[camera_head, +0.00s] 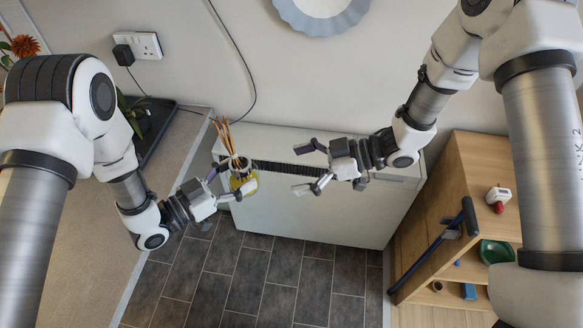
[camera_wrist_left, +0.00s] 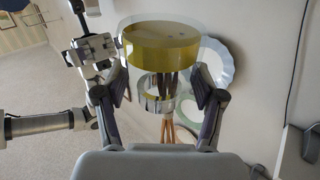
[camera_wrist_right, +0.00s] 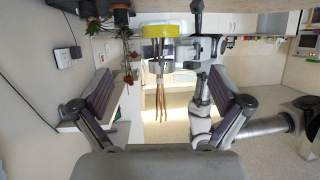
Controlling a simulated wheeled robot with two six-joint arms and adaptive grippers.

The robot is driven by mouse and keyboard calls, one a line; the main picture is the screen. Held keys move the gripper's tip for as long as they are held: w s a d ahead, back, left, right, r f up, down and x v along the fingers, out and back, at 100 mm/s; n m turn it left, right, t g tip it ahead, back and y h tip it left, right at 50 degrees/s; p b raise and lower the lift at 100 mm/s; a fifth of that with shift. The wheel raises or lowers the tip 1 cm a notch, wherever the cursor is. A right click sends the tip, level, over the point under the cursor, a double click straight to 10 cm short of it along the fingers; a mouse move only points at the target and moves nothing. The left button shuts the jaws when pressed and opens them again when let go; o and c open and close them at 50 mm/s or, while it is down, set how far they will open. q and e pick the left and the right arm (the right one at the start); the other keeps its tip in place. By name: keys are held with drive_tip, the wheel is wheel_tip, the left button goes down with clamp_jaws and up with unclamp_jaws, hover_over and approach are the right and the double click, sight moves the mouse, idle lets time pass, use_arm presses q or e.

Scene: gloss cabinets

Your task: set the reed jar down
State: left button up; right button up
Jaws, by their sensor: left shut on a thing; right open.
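The reed jar (camera_head: 243,184) is a clear glass jar with yellow liquid and thin brown reeds (camera_head: 222,132) coming out of its neck. My left gripper (camera_head: 231,180) is shut on it and holds it in front of the white cabinet. In the left wrist view the jar (camera_wrist_left: 160,45) sits between both fingers, its reeds pointing down the picture. My right gripper (camera_head: 301,169) is open and empty, to the right of the jar and apart from it. In the right wrist view the jar (camera_wrist_right: 158,48) shows beyond the open fingers.
A white gloss cabinet (camera_head: 320,212) with a dark slot stands against the wall. A wooden shelf unit (camera_head: 455,180) at the right holds a green bowl (camera_head: 496,252) and small items. A beige counter (camera_head: 95,240) is at the left. A cable (camera_head: 240,60) hangs on the wall.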

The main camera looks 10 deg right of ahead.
sight(258, 176)
use_arm(q)
drive_tip(key=shift+w, duration=0.1)
use_arm(e)
drive_tip(key=x, duration=1.2)
drive_tip(key=c, duration=1.5)
use_arm(q)
drive_tip(key=o, duration=1.6)
use_arm(e)
drive_tip(key=shift+w, duration=0.1)
use_arm(q)
drive_tip(key=shift+f, duration=0.1)
use_arm(e)
drive_tip(key=shift+r, duration=0.1)
